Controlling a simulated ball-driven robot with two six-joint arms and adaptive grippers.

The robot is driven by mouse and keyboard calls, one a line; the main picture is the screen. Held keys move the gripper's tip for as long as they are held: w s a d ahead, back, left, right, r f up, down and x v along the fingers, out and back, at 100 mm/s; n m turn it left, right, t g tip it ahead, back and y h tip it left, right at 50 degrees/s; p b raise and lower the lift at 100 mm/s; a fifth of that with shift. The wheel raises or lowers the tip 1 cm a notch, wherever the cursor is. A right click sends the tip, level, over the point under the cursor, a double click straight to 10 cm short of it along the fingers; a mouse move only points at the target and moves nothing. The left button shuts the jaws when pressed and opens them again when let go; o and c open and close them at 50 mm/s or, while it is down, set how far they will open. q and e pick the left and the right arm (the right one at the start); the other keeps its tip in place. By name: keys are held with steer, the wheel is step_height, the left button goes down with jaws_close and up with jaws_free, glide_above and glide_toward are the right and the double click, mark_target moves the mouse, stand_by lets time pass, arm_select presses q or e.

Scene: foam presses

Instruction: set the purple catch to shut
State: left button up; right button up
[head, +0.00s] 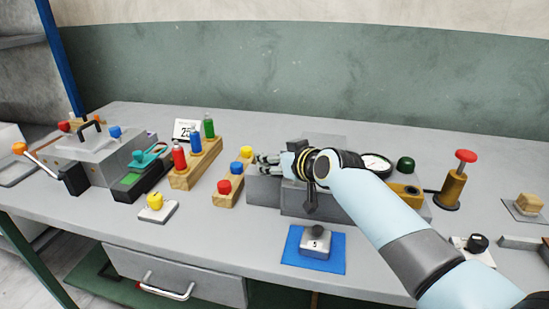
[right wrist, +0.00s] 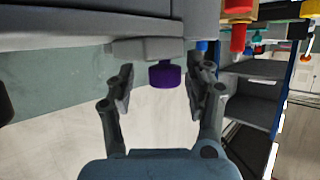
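The purple catch (right wrist: 165,75) shows as a round purple knob on a grey bar (right wrist: 147,48) in the right wrist view. My right gripper (right wrist: 161,88) is open, with one finger on each side of the knob and visible gaps between. In the head view my right gripper (head: 268,159) is over the left end of a grey press (head: 264,189), reaching in from the right. The catch cannot be made out there behind the gripper and arm. My left gripper is in neither view.
A wooden rack (head: 227,197) with coloured knobs stands close left of the gripper. A gauge (head: 375,164) and a green knob (head: 405,164) are behind my right arm. A weight (head: 316,242) sits on a blue mat (head: 295,258) in front. Another press (head: 100,155) stands left.

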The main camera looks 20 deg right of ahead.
steer(key=v, duration=1.2)
